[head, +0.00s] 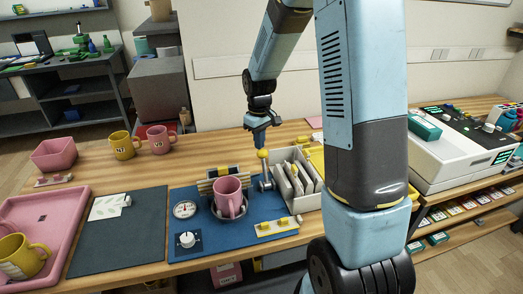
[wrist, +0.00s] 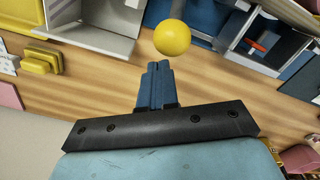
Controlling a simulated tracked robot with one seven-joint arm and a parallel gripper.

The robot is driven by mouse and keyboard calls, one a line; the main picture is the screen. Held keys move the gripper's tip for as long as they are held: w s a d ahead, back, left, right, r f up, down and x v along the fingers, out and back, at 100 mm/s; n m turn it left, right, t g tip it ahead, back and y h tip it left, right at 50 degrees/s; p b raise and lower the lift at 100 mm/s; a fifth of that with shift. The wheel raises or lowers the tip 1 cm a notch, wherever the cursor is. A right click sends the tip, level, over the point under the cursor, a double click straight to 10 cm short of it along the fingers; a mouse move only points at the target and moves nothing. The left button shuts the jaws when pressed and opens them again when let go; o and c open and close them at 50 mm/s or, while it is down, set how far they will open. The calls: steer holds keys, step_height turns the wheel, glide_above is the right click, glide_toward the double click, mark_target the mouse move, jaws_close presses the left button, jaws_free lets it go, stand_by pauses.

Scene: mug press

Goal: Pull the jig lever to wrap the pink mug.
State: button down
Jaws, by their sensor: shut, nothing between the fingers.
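The pink mug (head: 229,193) stands upright in the round holder of the jig on a blue base (head: 187,248). The jig lever (head: 266,180) rises to the right of the mug and ends in a yellow ball knob (head: 263,153). My gripper (head: 259,143) is just above the knob in the head view. In the wrist view my gripper's fingers (wrist: 157,65) are shut together and empty. The yellow knob (wrist: 172,38) shows just beyond the fingertips there, with a small gap in the picture. The mug is not clearly seen in the wrist view.
A white bin with upright plates (head: 299,201) stands close to the right of the lever. Yellow and pink mugs (head: 123,146) (head: 159,140) stand at the back left. A dark mat (head: 119,245) lies left.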

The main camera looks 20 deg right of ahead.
mark_target(264, 161)
steer(key=shift+f, duration=1.25)
steer(key=shift+s+f, duration=0.2)
steer(key=shift+s, duration=1.45)
steer(key=shift+s+a+r, duration=0.1)
steer(key=shift+s+r, duration=0.1)
steer(key=shift+s, duration=0.95)
steer(key=s, duration=0.5)
steer(key=shift+s+a, duration=0.1)
steer(key=shift+s, duration=0.2)
step_height(264, 161, up, 7)
steer(key=w, duration=0.1)
stand_by(0.4)
